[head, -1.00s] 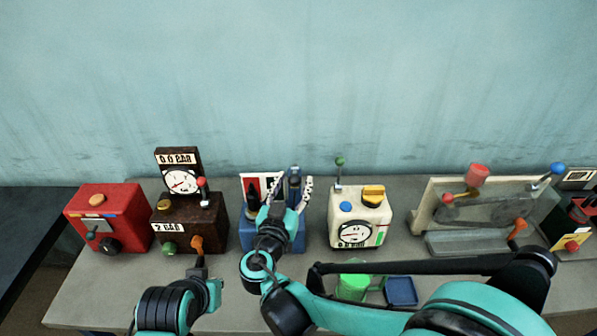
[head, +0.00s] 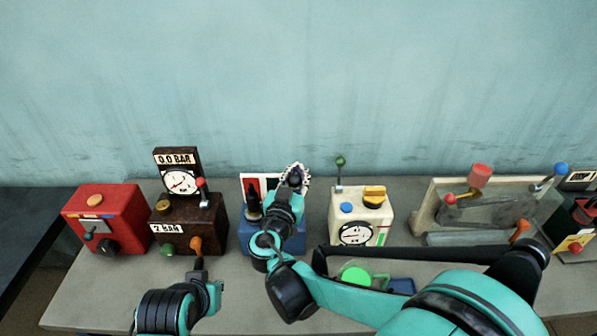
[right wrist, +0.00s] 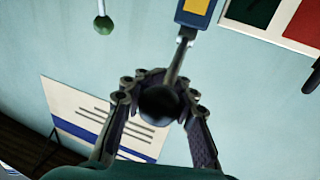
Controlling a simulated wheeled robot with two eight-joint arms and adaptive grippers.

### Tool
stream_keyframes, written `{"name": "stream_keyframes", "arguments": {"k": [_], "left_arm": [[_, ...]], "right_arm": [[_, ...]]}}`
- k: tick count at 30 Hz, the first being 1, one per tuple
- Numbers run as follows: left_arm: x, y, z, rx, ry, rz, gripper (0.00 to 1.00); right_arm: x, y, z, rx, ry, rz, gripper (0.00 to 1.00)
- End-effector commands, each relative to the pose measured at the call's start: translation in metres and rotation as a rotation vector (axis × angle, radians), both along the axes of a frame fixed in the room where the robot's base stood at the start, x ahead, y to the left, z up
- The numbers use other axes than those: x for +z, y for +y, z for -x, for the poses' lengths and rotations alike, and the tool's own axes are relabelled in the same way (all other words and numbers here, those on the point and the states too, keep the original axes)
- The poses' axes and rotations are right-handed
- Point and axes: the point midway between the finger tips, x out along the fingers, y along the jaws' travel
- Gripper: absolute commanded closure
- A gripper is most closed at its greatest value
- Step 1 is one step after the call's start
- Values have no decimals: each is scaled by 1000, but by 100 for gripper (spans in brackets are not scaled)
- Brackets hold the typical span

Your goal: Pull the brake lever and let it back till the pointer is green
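The blue brake unit (head: 246,236) stands on the bench, with a red-and-white board (head: 252,184) behind it and a dark upright part in front. In the right wrist view the board (right wrist: 265,18) shows a green and a red field; I cannot read the pointer. The brake lever is a metal rod with a black round knob (right wrist: 160,103). My right gripper (head: 294,174) is curled around this knob, one finger on each side, also in the right wrist view (right wrist: 158,88). My left gripper (head: 200,268) is low at the left, below an orange knob; its fingers are unclear.
A red box (head: 120,215) and a brown gauge box (head: 215,220) stand to the left. A cream dial box (head: 378,215) with a green-knobbed lever (head: 340,162) is close on the right. My right arm covers part of the bench front, near a green cup (head: 355,275).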

Motion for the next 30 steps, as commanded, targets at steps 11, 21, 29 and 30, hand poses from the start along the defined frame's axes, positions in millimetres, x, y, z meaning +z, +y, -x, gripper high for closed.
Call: {"name": "stream_keyframes", "arguments": {"k": [11,21,29,30], "left_arm": [[8,0,0,0,0,0,100],[53,0,0,0,0,0,100],[90,0,0,0,0,0,100],[95,0,0,0,0,0,100]], "right_arm": [[4,-1,-1,-2,27,-1,100],[21,-1,-12,-3,227,-3,100],[31,-1,-27,-4,445,0,100],[31,-2,-29,-4,477,-1,100]]}}
